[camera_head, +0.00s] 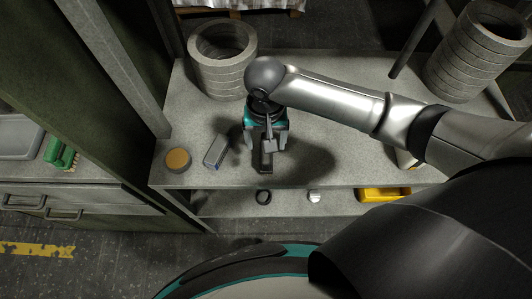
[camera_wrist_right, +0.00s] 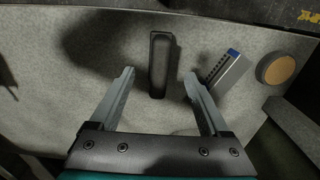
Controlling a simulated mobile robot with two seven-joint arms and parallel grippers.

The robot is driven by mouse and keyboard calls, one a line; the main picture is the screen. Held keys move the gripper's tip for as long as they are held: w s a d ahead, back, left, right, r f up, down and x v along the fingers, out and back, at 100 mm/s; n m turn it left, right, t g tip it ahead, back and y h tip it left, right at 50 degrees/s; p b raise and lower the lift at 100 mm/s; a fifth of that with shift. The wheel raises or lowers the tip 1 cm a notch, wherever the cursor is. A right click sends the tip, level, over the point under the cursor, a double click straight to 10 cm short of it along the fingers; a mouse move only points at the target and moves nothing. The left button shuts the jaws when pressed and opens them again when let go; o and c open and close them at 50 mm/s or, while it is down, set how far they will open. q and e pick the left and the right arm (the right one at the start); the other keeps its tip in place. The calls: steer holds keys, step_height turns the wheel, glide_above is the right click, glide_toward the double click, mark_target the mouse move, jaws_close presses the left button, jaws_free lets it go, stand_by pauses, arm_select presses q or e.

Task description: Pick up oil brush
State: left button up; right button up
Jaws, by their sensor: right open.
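A dark, narrow, long piece (camera_wrist_right: 158,65) lies on the grey bench top between the fingers of my right gripper (camera_wrist_right: 160,82) in the wrist view. It may be the oil brush, but its bristles cannot be made out. In the head view the same dark piece (camera_head: 265,165) shows partly below my right gripper (camera_head: 267,143), which hides the rest. My right gripper points down over it, open, with nothing between the fingers touching it. My left gripper is not in view.
Left of the gripper lie a grey block with a blue end (camera_head: 216,150) and a round tan-topped tin (camera_head: 177,159). Stacks of grey rings stand at back left (camera_head: 222,62) and back right (camera_head: 477,55). A yellow tray (camera_head: 384,194) is on the lower shelf.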

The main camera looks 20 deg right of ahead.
step_height(320, 180, down, 3)
steer(key=shift+f, duration=0.15)
step_height(320, 180, down, 3)
steer(key=shift+f+b, duration=0.2)
steer(key=shift+b, duration=0.15)
steer(key=shift+d+f, duration=0.1)
steer(key=shift+f, duration=0.15)
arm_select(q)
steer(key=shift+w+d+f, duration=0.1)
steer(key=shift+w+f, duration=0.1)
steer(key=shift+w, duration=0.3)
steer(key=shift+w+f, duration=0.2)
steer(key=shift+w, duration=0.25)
arm_select(e)
steer(key=shift+c, duration=0.2)
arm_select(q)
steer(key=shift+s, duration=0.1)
arm_select(e)
jaws_close()
steer(key=shift+w, duration=0.1)
